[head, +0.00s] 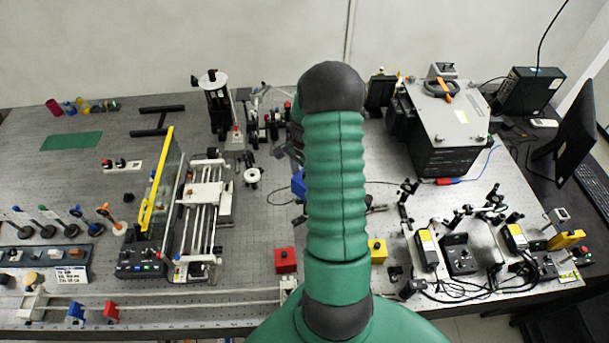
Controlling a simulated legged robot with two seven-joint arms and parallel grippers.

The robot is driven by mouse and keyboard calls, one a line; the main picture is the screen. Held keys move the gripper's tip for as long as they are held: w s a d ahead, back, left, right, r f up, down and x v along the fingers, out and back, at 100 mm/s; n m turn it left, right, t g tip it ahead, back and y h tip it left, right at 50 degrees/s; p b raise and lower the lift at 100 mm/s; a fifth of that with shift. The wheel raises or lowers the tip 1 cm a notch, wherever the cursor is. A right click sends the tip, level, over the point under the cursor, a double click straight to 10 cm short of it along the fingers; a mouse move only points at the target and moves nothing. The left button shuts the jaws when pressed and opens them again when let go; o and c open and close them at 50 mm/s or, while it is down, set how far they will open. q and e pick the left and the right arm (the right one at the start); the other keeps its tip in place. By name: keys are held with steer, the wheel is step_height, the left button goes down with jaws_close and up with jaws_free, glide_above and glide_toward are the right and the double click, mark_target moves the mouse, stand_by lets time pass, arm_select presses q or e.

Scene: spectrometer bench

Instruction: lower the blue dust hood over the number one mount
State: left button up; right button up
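A blue boxy piece (299,185), which looks like the blue dust hood, shows at the left side of my raised green arm. Most of it is hidden behind the arm. The arm rises from the bottom centre to a dark joint and covers the middle of the bench. Dark grey parts just above the blue piece may belong to my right gripper. Its fingers cannot be made out, nor whether they hold the blue piece. No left gripper shows. I cannot pick out the number one mount; it may be behind the arm.
A red box (286,260) and a yellow box (377,250) stand on either side of the arm. A white-railed stage (205,205) and yellow-edged clear panel (157,180) stand left. A large dark instrument (445,125) and cabled optics (460,255) stand right.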

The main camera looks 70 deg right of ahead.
stand_by(0.6)
steer(key=shift+f, duration=0.1)
steer(key=shift+f+b, duration=1.25)
steer(key=shift+f, duration=0.65)
steer(key=shift+f, duration=0.3)
steer(key=shift+f+b, duration=1.45)
steer(key=shift+f, duration=0.4)
steer(key=o, duration=1.4)
